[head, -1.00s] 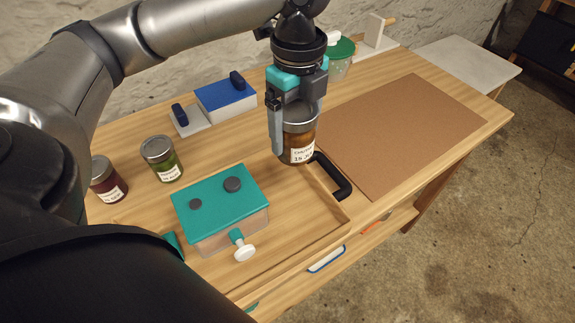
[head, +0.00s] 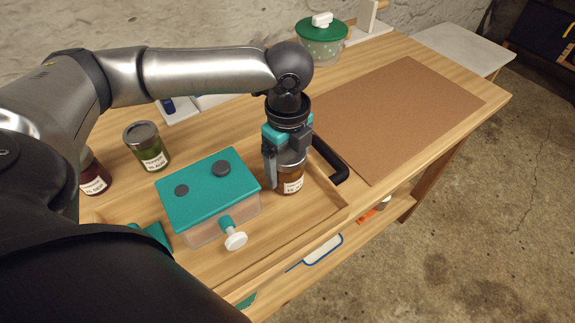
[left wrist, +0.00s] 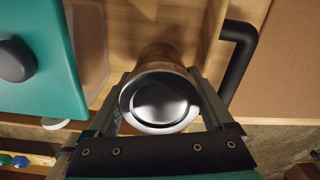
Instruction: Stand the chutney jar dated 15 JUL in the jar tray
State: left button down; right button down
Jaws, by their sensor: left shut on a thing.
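The chutney jar (head: 291,184), amber-brown with a metal lid and a white label, is upright in my left gripper (head: 287,160). The label's small print is hard to read now. In the left wrist view, the fingers (left wrist: 163,100) are shut on either side of the jar's round lid (left wrist: 160,98). The jar tray (head: 318,216) is a shallow wooden tray with a black handle (head: 330,160). The jar is inside its rim, near the handle and right of a teal-lidded box. I cannot tell whether its base touches the tray floor. My right gripper is not seen.
The teal-lidded box (head: 205,190) with a white knob stands close left of the jar. A green jar (head: 148,148) and a dark red jar (head: 94,176) stand further left. A brown mat (head: 400,115) lies right, clear. A green-lidded pot (head: 321,42) stands at the back.

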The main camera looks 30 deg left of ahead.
pick_arm(q)
grip_release()
jog(key=shift+f, duration=0.1)
notch_tip(320, 180, up, 12)
jog(key=p, duration=0.3)
jog(key=shift+p, duration=0.4)
